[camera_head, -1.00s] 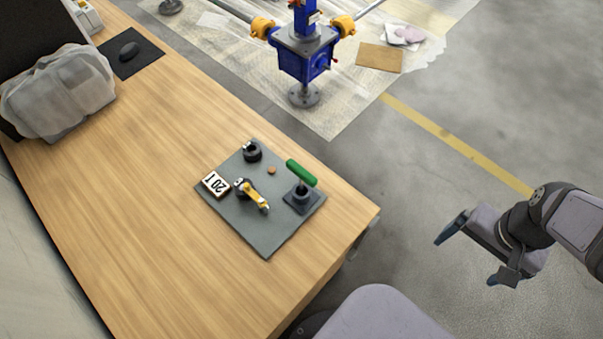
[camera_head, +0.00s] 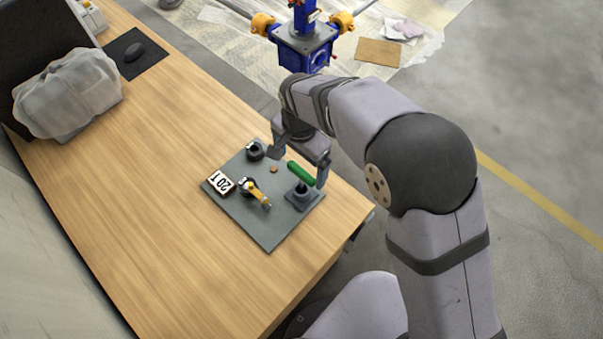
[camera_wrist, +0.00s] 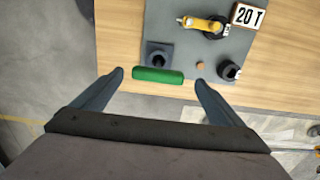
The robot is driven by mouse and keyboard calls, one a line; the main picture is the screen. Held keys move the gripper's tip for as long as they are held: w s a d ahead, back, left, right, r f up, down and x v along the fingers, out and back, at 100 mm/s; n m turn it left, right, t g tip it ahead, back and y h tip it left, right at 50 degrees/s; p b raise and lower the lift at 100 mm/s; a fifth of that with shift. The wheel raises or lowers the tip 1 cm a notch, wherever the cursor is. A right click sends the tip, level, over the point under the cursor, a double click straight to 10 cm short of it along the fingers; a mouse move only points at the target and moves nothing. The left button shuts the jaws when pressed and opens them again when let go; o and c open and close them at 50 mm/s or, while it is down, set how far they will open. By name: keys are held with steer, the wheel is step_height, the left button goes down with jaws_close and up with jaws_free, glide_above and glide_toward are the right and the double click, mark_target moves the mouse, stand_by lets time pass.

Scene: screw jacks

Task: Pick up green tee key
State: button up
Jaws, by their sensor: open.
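The green tee key (camera_head: 300,173) has a green crossbar handle and stands in a dark square block (camera_head: 302,197) on the grey mat (camera_head: 271,238). In the wrist view the green handle (camera_wrist: 157,76) lies crosswise between and just beyond my fingertips. My gripper (camera_head: 299,164) is open and empty, and its fingers point down at the board, one on each side of the handle as seen from the wrist (camera_wrist: 160,74). I cannot tell the exact height gap between fingers and handle.
On the mat are a yellow-handled tool (camera_head: 256,192), a black ring-shaped part (camera_head: 255,151), a small brown disc (camera_head: 273,169) and a "20 T" plate (camera_head: 221,183). A blue screw jack (camera_head: 303,45) stands behind on the floor.

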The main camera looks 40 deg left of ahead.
mark_target(301, 178)
steer(key=shift+d+f+p, duration=0.15)
steer(key=shift+f+p, duration=1.8)
steer(key=shift+f, duration=1.75)
steer(key=c, duration=1.6)
steer(key=shift+r, duration=0.15)
step_height(301, 178, up, 10)
steer(key=b, duration=0.3)
steer(key=shift+b, duration=0.3)
steer(key=shift+s+r, duration=0.1)
steer(key=shift+s, duration=0.05)
steer(key=s+a+r+m+p, duration=0.3)
steer(key=s+a+p, duration=0.2)
steer(key=s, duration=0.4)
steer(key=shift+r+m+p, duration=0.3)
steer(key=shift+p, duration=0.05)
